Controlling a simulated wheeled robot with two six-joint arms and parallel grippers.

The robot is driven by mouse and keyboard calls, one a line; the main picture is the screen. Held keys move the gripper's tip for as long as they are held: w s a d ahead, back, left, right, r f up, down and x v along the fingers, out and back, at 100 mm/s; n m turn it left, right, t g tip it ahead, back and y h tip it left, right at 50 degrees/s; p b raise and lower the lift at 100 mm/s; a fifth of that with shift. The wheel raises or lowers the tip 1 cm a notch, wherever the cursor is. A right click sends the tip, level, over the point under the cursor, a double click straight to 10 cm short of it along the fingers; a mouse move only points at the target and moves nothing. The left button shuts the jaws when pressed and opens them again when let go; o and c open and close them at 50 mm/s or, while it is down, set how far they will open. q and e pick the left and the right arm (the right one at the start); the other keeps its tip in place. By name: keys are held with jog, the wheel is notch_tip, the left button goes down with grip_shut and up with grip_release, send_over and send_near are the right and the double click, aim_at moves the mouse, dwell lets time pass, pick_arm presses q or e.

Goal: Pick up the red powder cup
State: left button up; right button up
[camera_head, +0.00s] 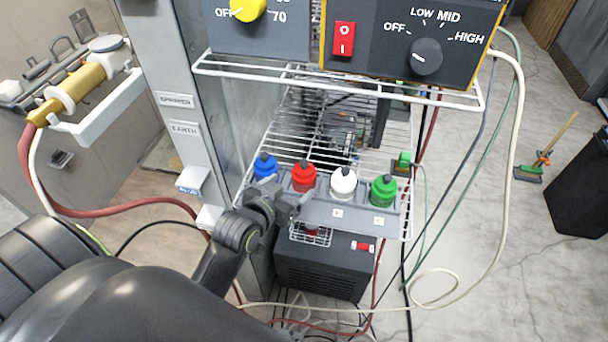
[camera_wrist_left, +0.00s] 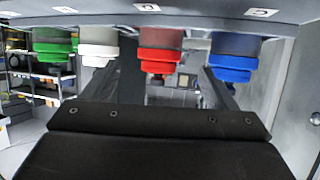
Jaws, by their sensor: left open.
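The red powder cup (camera_head: 303,178) stands upright in a grey holder (camera_head: 345,212) on the wire shelf, between the blue cup (camera_head: 265,168) and the white cup (camera_head: 343,184). The green cup (camera_head: 383,190) is at the right end. My left gripper (camera_head: 292,203) is open and empty, in front of the holder, just below and near the red cup. In the left wrist view the cups appear upside down, and the red cup (camera_wrist_left: 160,55) shows between the two spread fingers. I cannot tell how far the fingertips are from it. My right gripper is not in view.
A control box (camera_head: 400,50) sits on a wire shelf (camera_head: 335,85) above the cups. A black unit (camera_head: 325,272) stands below the holder. Cables and a hose hang at the right and left. A metal post (camera_head: 185,120) stands left of the cups.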

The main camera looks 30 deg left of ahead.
aim_at(298, 180)
pick_arm(q)
jog(key=x, duration=0.3)
jog(key=shift+w, duration=0.1)
jog(key=shift+p+x, duration=0.65)
jog(key=shift+x, duration=0.1)
jog(key=shift+f+p+x, duration=0.2)
jog(key=shift+p+x, duration=0.25)
jog(key=shift+x, duration=1.4)
jog(key=shift+c, duration=0.3)
jog(key=c, duration=1)
